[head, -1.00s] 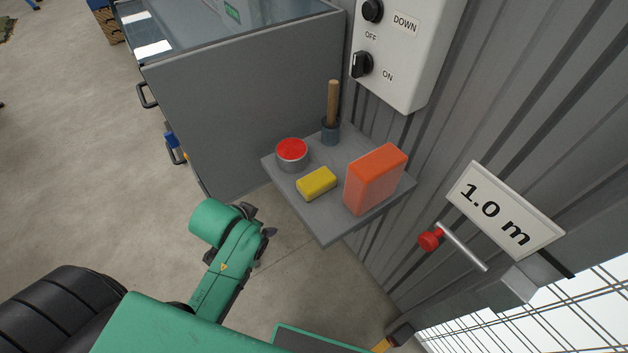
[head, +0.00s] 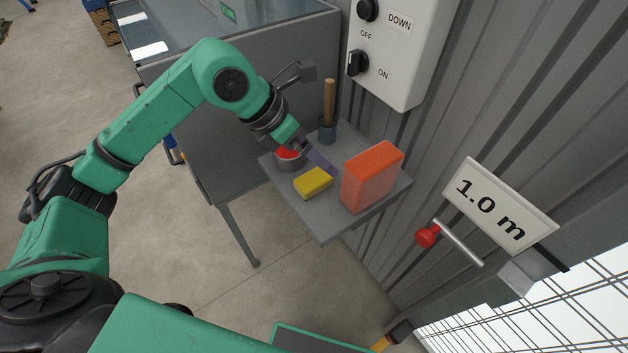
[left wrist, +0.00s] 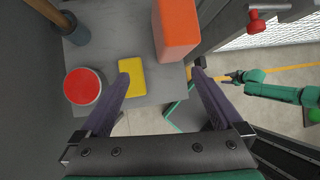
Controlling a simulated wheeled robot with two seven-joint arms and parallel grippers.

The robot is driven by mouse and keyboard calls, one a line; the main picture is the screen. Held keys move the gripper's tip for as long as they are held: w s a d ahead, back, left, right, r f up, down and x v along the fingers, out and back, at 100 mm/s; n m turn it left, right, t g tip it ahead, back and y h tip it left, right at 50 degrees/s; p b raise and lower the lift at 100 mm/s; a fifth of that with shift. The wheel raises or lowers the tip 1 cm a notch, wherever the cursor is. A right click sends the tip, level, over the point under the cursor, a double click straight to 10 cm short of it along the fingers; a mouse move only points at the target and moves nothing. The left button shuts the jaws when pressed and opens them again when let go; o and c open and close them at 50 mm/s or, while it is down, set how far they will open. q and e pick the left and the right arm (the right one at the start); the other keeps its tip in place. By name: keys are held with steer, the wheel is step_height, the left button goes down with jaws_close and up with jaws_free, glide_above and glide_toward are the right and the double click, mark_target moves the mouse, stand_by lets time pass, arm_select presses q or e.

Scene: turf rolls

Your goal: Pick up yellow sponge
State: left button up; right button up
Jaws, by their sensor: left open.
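The yellow sponge (head: 313,183) lies flat on a small grey wall shelf (head: 326,226), between a round tin with a red top (head: 288,158) and an orange block (head: 372,176). My left gripper (head: 322,162) is open over the shelf, close to the sponge's far side. In the left wrist view my left gripper (left wrist: 161,76) has its fingers spread wide, and the sponge (left wrist: 136,76) shows beside the left finger, partly covered by it. Nothing is held. Part of my right arm with a dark end (left wrist: 232,77) shows there too, too small to read its jaws.
A dark cup with a wooden-handled tool (head: 328,130) stands at the shelf's back corner. A corrugated wall with a control box (head: 400,60), a red knob (head: 428,236) and a "1.0 m" sign (head: 503,208) is close on the right. A grey cabinet (head: 240,110) stands left.

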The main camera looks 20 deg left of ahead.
mark_target(313, 178)
arm_select(q)
steer(key=a+f+y, duration=0.1)
steer(key=a+y, duration=0.2)
steer(key=a, duration=0.3)
steer(key=shift+n, duration=0.3)
steer(key=p+x, duration=0.1)
steer(key=x, duration=0.4)
steer(key=p+x, duration=0.1)
steer(key=x, duration=0.3)
steer(key=d+p+x, duration=0.1)
steer(key=x, duration=0.4)
steer(key=shift+w+f+p, duration=0.1)
steer(key=shift+w+p, duration=0.1)
steer(key=shift+p, duration=0.15)
steer(key=c, duration=1.4)
